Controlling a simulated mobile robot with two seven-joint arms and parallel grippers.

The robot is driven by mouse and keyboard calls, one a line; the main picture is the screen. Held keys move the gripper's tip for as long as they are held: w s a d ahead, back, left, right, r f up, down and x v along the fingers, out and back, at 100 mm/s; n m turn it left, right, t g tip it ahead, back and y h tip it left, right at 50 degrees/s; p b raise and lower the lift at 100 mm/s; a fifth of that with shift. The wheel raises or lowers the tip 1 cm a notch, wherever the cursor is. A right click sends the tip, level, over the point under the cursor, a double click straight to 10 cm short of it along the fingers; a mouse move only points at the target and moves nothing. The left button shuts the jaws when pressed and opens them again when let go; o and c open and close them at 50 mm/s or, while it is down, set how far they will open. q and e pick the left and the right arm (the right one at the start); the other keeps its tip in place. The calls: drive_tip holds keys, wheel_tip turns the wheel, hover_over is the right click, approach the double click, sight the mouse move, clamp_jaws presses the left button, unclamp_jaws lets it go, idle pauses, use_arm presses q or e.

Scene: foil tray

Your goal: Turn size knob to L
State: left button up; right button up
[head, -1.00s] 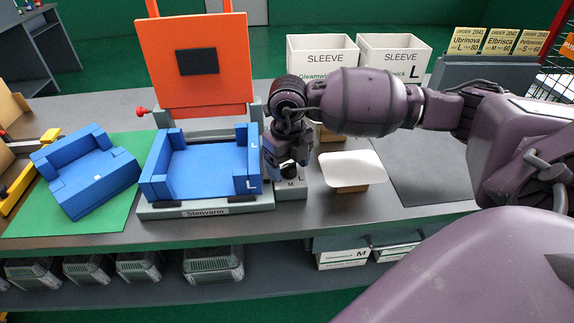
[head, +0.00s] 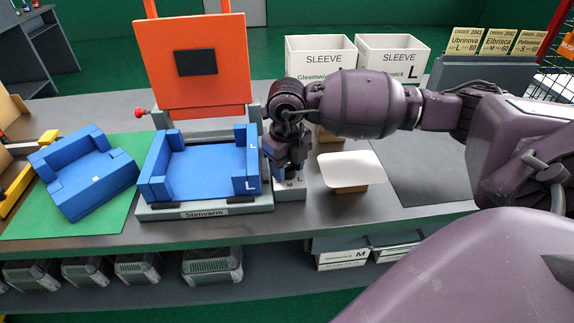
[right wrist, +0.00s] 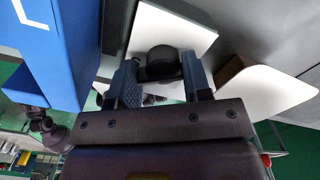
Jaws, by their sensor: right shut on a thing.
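The size knob (right wrist: 163,62) is a dark round knob on a pale control box, seen between my fingers in the right wrist view. My right gripper (right wrist: 160,85) is shut on it, one finger at each side; it also shows in the head view (head: 289,168), pointing down over the box. In the head view the box (head: 290,194) stands at the right side of the Stenvarm machine (head: 160,212), with M and L marks partly visible. The gripper hides the knob there, and I cannot read its pointer.
A blue form (head: 210,172) marked L sits in the machine, below a raised orange plate (head: 195,95). Another blue form (head: 85,175) lies on the green mat (head: 115,210). A white card (head: 350,168) rests on a block right of the gripper. Two SLEEVE bins (head: 320,60) stand behind.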

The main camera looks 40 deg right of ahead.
drive_tip(key=n, duration=0.3)
drive_tip(key=n+b, duration=0.1)
drive_tip(key=n, duration=0.2)
drive_tip(key=shift+s+f, duration=0.1)
drive_tip(key=n+b, duration=0.1)
drive_tip(key=n, duration=0.3)
drive_tip(key=shift+n, duration=0.3)
drive_tip(key=n+b, duration=0.1)
drive_tip(key=n, duration=0.2)
drive_tip(key=shift+d+n, duration=0.1)
drive_tip(key=shift+n, duration=1.1)
drive_tip(key=n+b, duration=0.1)
drive_tip(key=n, duration=0.3)
drive_tip(key=shift+b, duration=0.4)
use_arm(q)
drive_tip(key=shift+g, duration=0.4)
drive_tip(key=shift+s+a+f+b, duration=0.15)
drive_tip(key=shift+f+b, duration=0.1)
drive_tip(key=shift+f, duration=1.05)
drive_tip(key=shift+s+d+f+b, duration=0.1)
drive_tip(key=shift+s+f+b, duration=0.1)
drive_tip(key=shift+f, duration=1.05)
use_arm(e)
drive_tip(key=shift+d+n, duration=0.1)
drive_tip(key=shift+n, duration=1.5)
use_arm(q)
drive_tip(key=shift+w, duration=0.1)
